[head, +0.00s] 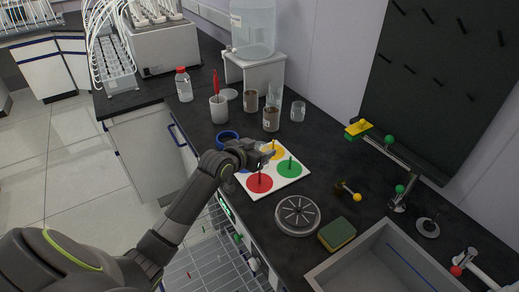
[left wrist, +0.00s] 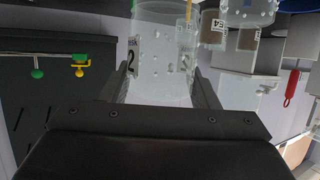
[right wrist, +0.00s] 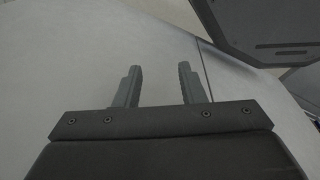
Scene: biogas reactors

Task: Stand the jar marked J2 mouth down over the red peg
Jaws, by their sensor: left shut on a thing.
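My left gripper (head: 264,150) is shut on a clear jar with droplets (left wrist: 160,60), held above the peg board. The jar's label shows a 2 in the left wrist view; the rest of the label is unclear. In the head view the jar is mostly hidden by the gripper. The red disc (head: 259,184) with its red peg (head: 261,174) lies at the board's near corner, just below the gripper in the picture and apart from it. My right gripper (right wrist: 156,88) is open and empty, with a plain pale surface behind it.
The white board (head: 298,180) also bears green (head: 289,169) and yellow discs with pegs. Brown-filled jars (head: 271,120) and a clear jar (head: 298,111) stand behind it. A blue ring (head: 228,137) is left, a grey round stand (head: 297,216) and sponge (head: 337,234) nearer, a sink (head: 385,262) at right.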

